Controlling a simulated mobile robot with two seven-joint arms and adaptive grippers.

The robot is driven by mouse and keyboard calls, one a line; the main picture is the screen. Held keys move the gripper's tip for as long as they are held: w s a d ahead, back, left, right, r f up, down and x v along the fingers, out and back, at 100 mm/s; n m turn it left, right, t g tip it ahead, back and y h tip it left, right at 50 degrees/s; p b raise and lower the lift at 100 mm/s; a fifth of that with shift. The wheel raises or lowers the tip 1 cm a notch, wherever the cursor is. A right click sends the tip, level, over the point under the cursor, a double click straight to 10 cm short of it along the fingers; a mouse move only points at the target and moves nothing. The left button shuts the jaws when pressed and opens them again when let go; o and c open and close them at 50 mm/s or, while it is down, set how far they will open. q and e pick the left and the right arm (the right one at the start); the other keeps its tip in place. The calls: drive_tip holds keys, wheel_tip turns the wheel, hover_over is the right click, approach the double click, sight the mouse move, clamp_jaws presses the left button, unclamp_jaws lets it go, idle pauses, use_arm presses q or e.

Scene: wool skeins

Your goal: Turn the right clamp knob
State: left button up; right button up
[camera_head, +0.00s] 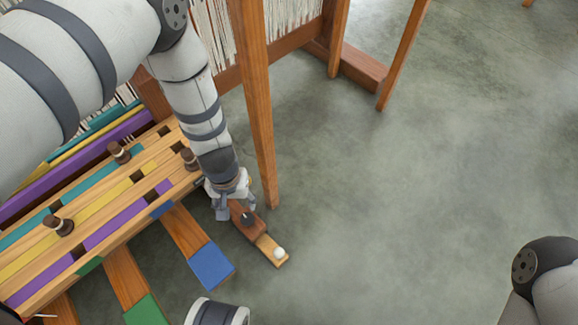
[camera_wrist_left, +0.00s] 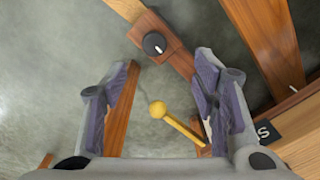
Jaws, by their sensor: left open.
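A black round knob with a white mark (camera_wrist_left: 154,44) sits on a brown wooden block in the left wrist view. It shows as a small dark knob (camera_head: 247,219) in the head view. I cannot tell for certain that this is the right clamp knob. My left gripper (camera_head: 236,207) points down beside the block, at the near right corner of the wooden frame. Its two fingers are apart and empty in the left wrist view (camera_wrist_left: 160,88). A yellow lever with a ball end (camera_wrist_left: 158,108) shows between and beyond the fingers. My right gripper is out of view.
A slatted wooden bench top (camera_head: 120,210) with dark brown pegs (camera_head: 60,226) lies left. A wooden post (camera_head: 256,110) stands close behind the gripper. Blue-ended (camera_head: 211,267) and green-ended (camera_head: 147,311) boards jut forward. A pale ball (camera_head: 278,253) sits on the light plank.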

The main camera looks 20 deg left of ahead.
sight(247, 218)
use_arm(q)
drive_tip(key=f+b, duration=0.1)
drive_tip(key=f, duration=0.2)
drive_tip(key=f+b, duration=0.2)
drive_tip(key=f, duration=0.2)
drive_tip(key=f+b, duration=0.1)
drive_tip(key=f, duration=0.3)
drive_tip(key=shift+w+d+f+b, duration=0.1)
drive_tip(key=shift+w+d+b, duration=0.15)
drive_tip(key=shift+w+b, duration=0.15)
drive_tip(key=shift+w+f, duration=0.1)
drive_tip(key=shift+f, duration=0.4)
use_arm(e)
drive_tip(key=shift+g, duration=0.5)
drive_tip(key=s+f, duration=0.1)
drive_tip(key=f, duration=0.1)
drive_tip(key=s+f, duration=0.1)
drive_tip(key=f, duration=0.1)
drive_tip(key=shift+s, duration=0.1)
use_arm(q)
drive_tip(key=shift+c, duration=0.5)
drive_tip(key=c, duration=1.1)
